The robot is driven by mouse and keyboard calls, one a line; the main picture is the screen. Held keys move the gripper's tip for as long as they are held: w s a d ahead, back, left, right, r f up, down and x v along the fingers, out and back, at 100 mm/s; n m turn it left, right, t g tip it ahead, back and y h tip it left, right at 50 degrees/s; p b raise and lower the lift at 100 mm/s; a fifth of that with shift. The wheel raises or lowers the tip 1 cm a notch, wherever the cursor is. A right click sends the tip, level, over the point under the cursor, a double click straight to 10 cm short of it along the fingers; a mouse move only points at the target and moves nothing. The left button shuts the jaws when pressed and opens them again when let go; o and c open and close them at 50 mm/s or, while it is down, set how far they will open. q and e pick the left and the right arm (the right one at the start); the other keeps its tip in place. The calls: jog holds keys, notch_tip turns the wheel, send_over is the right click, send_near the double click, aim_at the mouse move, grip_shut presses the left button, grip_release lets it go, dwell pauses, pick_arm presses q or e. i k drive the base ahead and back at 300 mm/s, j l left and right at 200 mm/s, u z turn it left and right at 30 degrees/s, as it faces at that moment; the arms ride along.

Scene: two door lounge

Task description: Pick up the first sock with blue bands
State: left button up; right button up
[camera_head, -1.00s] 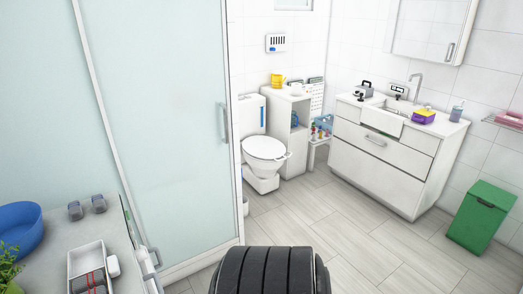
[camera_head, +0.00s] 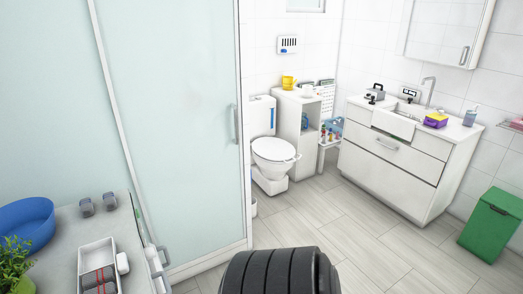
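No sock with blue bands can be made out in the view. A white tray (camera_head: 82,266) at the lower left holds dark grey cloth-like items with red bands (camera_head: 98,283), cut by the bottom edge; I cannot tell if they are socks. Neither of my grippers is in view.
A blue bowl (camera_head: 26,222) and a green plant (camera_head: 14,252) stand at the counter's left. A glass door (camera_head: 175,120) rises beside it. Farther back are a toilet (camera_head: 272,150), a white sink cabinet (camera_head: 395,165) and a green bin (camera_head: 491,226). The floor (camera_head: 345,225) between is clear.

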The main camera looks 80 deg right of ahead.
aim_at(87, 208)
jog(key=z, duration=1.25)
jog(key=l+u, duration=0.1)
jog(key=u, duration=0.65)
jog(key=i+l+u, duration=0.15)
jog(key=l+u, duration=0.2)
jog(key=l, duration=0.2)
jog(key=l+u, duration=0.4)
jog(key=l, duration=0.15)
jog(key=l+u, duration=0.35)
jog(key=l, duration=0.25)
